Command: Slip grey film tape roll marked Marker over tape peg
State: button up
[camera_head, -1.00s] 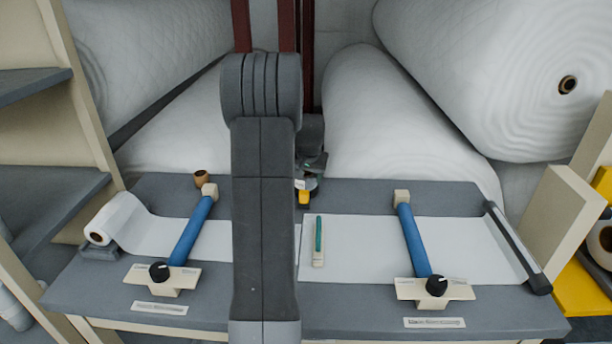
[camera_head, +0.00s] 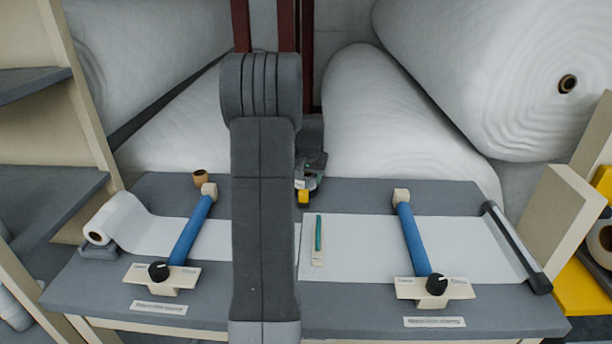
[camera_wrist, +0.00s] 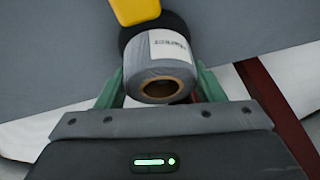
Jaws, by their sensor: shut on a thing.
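No tape peg can be made out clearly. In the head view my gripper (camera_head: 312,180) is low over the bench's back edge, partly behind my arm, beside the yellow part (camera_head: 304,198).
The grey bench (camera_head: 375,315) carries two blue-handled bars (camera_head: 188,232) (camera_head: 414,240), white sheet (camera_head: 455,245), a green-topped piece (camera_head: 318,235) and a small brown core (camera_head: 200,177). Large white wadding rolls (camera_head: 390,130) lie close behind. A cream panel (camera_head: 560,220) stands at the right.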

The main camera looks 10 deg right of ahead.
jog(key=shift+f, duration=0.45)
jog(key=o, duration=0.7)
jog(key=shift+r, duration=0.1)
jog(key=p+v, duration=0.4)
jog(key=v, duration=0.7)
jog(key=shift+p, duration=0.35)
jog(key=b+x, duration=0.4)
jog(key=x, duration=0.5)
jog(key=shift+r, duration=0.15)
